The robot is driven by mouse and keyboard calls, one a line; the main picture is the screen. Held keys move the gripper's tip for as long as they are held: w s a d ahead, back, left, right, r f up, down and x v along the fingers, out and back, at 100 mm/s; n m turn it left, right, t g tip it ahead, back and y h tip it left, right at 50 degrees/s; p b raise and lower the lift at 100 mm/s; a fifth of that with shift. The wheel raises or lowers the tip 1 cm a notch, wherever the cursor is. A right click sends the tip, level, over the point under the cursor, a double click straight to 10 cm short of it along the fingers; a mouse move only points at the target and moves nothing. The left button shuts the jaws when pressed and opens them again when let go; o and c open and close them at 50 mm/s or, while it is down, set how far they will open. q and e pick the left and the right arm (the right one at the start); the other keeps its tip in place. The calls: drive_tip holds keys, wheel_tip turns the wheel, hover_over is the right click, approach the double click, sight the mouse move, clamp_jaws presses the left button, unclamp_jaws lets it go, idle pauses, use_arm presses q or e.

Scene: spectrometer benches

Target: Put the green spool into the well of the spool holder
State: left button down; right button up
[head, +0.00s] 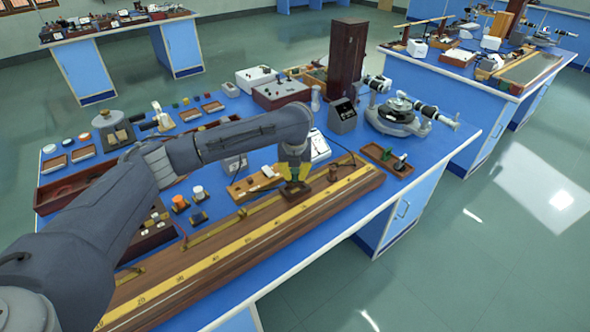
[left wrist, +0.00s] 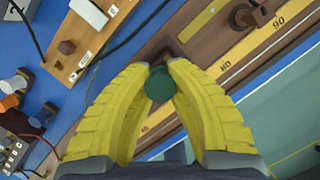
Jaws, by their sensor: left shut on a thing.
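My left gripper (head: 294,178) is over the long wooden rail bench near the middle of the table, pointing down. In the left wrist view its two yellow fingers (left wrist: 160,68) are closed in on the green spool (left wrist: 160,86), which shows as a dark green round end between the fingertips. In the head view only a small bit of green shows at the fingertips. A small dark brown block (head: 293,197), which looks like the spool holder, lies right under the fingertips. Its well is hidden by the gripper and spool. I cannot tell whether the spool touches it. My right gripper is not in view.
The bench's yellow scale (head: 235,247) runs along the table's front edge. Behind the gripper is a wooden board with parts (head: 253,183). An orange spool (head: 179,202) and a white one stand to the left. A brown tray (head: 378,153) with small items lies to the right.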

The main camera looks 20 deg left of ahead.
sight(295, 181)
use_arm(q)
drive_tip(key=shift+f, duration=1.65)
drive_tip(key=shift+f, duration=0.15)
drive_tip(key=c, duration=1.3)
unclamp_jaws()
drive_tip(key=shift+o, duration=0.2)
drive_tip(key=v, duration=1.2)
